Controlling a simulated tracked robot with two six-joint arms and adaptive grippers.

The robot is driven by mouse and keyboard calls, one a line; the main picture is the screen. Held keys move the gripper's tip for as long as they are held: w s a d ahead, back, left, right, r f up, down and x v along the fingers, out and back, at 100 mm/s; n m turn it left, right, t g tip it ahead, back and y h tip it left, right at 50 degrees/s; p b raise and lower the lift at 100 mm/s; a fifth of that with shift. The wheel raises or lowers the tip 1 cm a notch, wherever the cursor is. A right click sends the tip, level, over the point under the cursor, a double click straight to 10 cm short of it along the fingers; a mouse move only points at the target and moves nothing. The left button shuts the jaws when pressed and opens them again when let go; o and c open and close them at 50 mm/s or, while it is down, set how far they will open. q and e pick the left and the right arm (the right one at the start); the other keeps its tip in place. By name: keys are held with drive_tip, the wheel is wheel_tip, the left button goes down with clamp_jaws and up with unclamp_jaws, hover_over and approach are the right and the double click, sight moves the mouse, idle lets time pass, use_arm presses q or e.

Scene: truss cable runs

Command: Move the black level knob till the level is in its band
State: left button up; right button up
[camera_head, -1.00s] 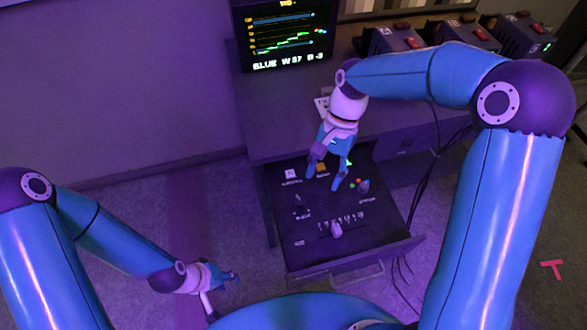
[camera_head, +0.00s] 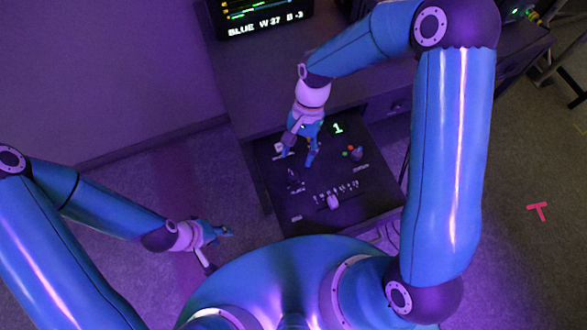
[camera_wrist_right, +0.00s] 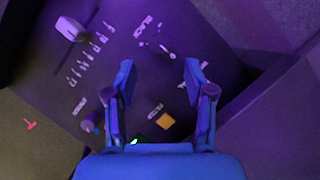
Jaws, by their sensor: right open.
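The black level knob (camera_head: 293,181) is a small dark knob on the left part of the drawer's control panel. In the right wrist view, a small dark knob with pale marks (camera_wrist_right: 163,48) sits by the BLACK label. My right gripper (camera_head: 297,160) is open just above and behind the knob. In the wrist view its two fingers (camera_wrist_right: 160,68) are apart, with the knob just beyond the tips and nothing between them. The monitor (camera_head: 262,18) reads BLUE W 37 B -3; its upper part is cut off. My left gripper (camera_head: 219,250) is open and empty, left of the drawer.
A white slider (camera_head: 333,201) with a marked scale stands right of the knob; it also shows in the wrist view (camera_wrist_right: 70,28). An orange button (camera_wrist_right: 165,121) lies behind the fingers.

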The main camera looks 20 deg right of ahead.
sight(293, 175)
drive_tip(key=x, duration=0.7)
drive_tip(key=shift+f+p, duration=0.2)
drive_tip(key=shift+p, duration=0.1)
